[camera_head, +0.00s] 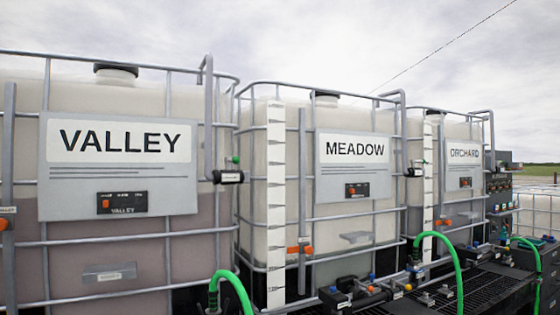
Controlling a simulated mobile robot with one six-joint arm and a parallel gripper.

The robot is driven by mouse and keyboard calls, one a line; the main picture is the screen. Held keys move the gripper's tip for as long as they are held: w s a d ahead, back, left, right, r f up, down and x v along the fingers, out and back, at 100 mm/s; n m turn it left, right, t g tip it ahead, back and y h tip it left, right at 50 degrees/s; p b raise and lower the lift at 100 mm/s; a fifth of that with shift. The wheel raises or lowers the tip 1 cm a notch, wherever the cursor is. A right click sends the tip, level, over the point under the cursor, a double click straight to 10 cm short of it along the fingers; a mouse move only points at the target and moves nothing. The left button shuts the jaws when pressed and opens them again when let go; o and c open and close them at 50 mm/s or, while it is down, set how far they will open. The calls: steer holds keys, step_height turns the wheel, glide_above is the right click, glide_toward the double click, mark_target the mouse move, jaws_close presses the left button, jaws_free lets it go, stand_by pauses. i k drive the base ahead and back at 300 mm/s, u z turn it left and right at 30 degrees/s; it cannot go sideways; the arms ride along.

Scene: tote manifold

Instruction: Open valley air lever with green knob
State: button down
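The Valley tote (88,258) stands at the left, with a grey panel reading VALLEY (125,140). A small green knob (235,160) sits at its upper right edge, just above a black fitting (228,177) on a grey pipe (208,110). The knob is small, and I cannot tell the position of its lever. My gripper and arm do not show in this view.
The Meadow tote (390,225) and Orchard tote (470,210) stand to the right. Green hoses (441,236) arch up at the front. Black manifold fittings (335,297) and dark grating (490,290) lie low at the right. Orange handles (103,204) sit on the totes.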

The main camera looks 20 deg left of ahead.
mark_target(236, 160)
steer(key=u, duration=0.65)
steer(key=i, duration=1.3)
steer(key=u, duration=1.2)
steer(key=i, duration=0.5)
steer(key=u, duration=0.25)
steer(key=k, duration=0.85)
steer(key=u, duration=0.2)
steer(key=i, duration=0.9)
steer(key=z, duration=0.1)
